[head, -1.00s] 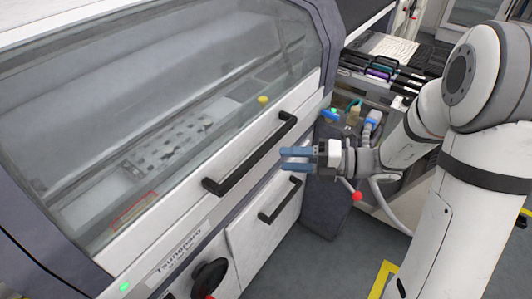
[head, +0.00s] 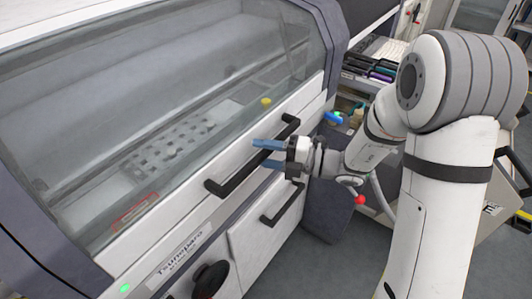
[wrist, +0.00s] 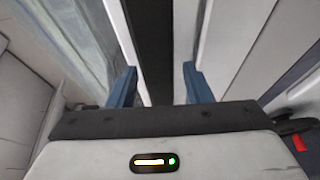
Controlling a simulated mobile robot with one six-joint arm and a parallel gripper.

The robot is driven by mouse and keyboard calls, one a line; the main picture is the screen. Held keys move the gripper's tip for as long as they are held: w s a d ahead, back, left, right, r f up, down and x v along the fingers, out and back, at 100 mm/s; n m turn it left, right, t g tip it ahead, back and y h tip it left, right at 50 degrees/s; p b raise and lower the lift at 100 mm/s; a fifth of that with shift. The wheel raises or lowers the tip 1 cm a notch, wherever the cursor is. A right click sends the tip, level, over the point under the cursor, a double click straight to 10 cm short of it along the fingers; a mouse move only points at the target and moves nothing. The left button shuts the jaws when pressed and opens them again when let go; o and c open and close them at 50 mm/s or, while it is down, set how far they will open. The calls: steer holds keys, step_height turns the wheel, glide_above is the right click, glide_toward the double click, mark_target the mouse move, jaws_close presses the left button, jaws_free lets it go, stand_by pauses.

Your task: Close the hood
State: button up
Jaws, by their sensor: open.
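The hood (head: 150,120) is a large clear window in a white frame on the machine's front, and it looks down over the machine's inside. A long black handle (head: 235,172) runs along its lower white edge. My gripper (head: 262,155) has blue fingers and is at the handle's right half in the head view. In the wrist view my gripper (wrist: 159,88) is open, with its fingers apart. The black handle bar (wrist: 153,40) runs up the picture beyond the gap between them. Nothing is held. Whether the fingers touch the handle cannot be told.
A drawer with a smaller black handle (head: 282,203) sits below the hood. A black knob (head: 210,279) is at the lower front. A trolley with coloured feeders (head: 380,72) stands at the back right. A yellow button (head: 266,101) shows near the hood's right end.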

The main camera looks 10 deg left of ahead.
jaws_close()
stand_by(0.3)
